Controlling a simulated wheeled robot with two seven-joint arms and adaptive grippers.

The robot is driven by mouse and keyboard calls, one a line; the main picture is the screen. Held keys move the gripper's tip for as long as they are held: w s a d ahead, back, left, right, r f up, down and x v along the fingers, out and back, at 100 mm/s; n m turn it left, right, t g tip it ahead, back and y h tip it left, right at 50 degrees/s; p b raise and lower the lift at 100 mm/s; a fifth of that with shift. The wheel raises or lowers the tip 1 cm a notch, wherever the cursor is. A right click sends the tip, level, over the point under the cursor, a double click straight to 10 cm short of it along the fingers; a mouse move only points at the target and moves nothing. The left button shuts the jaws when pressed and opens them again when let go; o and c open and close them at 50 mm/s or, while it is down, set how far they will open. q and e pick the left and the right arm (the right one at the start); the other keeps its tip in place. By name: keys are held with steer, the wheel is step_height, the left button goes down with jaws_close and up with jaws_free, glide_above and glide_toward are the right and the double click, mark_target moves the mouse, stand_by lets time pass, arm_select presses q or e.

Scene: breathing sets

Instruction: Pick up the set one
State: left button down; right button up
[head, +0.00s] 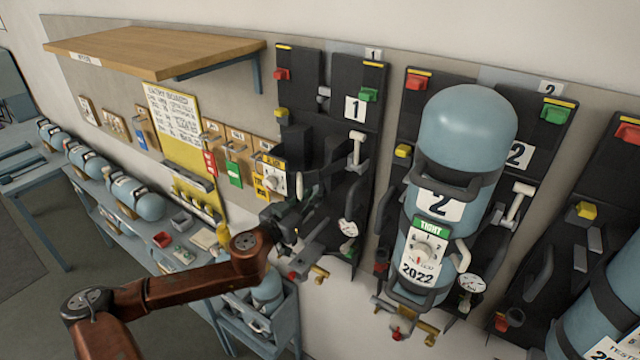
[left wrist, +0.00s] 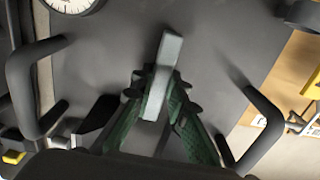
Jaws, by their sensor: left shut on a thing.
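Set one is the black backplate (head: 365,95) with a white "1" label on the wall, left of set two (head: 460,140). No blue cylinder shows on its plate. It carries a green block, a pale T-shaped handle (head: 357,148), a round gauge (head: 348,228) and black loop handles. My left gripper (head: 298,205) is at the lower left part of this plate. In the left wrist view its green fingers (left wrist: 155,100) are shut on a pale grey bar (left wrist: 163,78) in front of the dark plate, between two black loop handles. My right gripper is not in view.
A wooden shelf (head: 150,48) juts out at upper left. A blue bench (head: 95,200) with several cylinders runs along the wall below. A blue crate (head: 250,325) with a cylinder stands under my left forearm. A third set (head: 600,310) is at far right.

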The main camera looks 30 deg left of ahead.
arm_select(q)
steer(key=shift+r, duration=0.3)
steer(key=shift+s+a+r, duration=0.1)
steer(key=shift+s+r, duration=0.25)
steer(key=s+r+p, duration=0.1)
steer(key=s+r, duration=0.2)
steer(key=s, duration=0.3)
steer(key=s+a+r, duration=0.1)
steer(key=s+r, duration=0.3)
steer(key=s, duration=0.3)
steer(key=shift+p, duration=0.4)
steer(key=shift+s, duration=0.1)
